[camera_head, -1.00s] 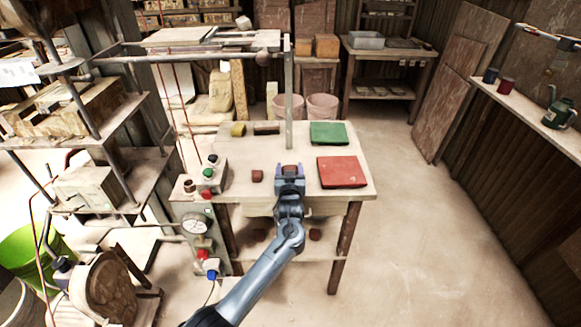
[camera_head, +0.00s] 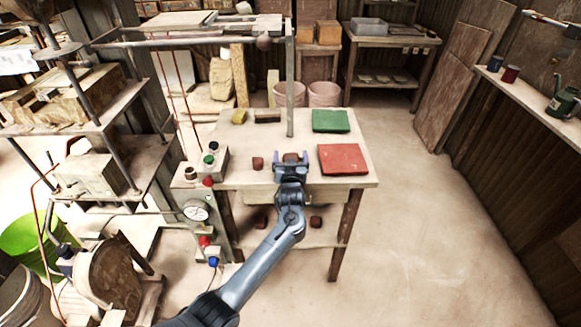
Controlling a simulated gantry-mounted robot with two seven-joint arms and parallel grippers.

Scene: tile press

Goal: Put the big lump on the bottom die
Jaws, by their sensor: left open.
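A brown lump (camera_head: 291,157) sits on the worktable between the spread fingers of my left gripper (camera_head: 291,160). The gripper is open, and its fingers stand to either side of the lump; I cannot tell whether they touch it. A second, smaller-looking reddish-brown lump (camera_head: 257,163) lies on the table just left of the gripper. I cannot clearly make out the bottom die. My right gripper is not in view.
A green mat (camera_head: 331,121) and a red mat (camera_head: 342,158) lie on the table's right side. A control box with buttons (camera_head: 210,160) stands at its left edge. A yellow piece (camera_head: 239,116) lies at the back left.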

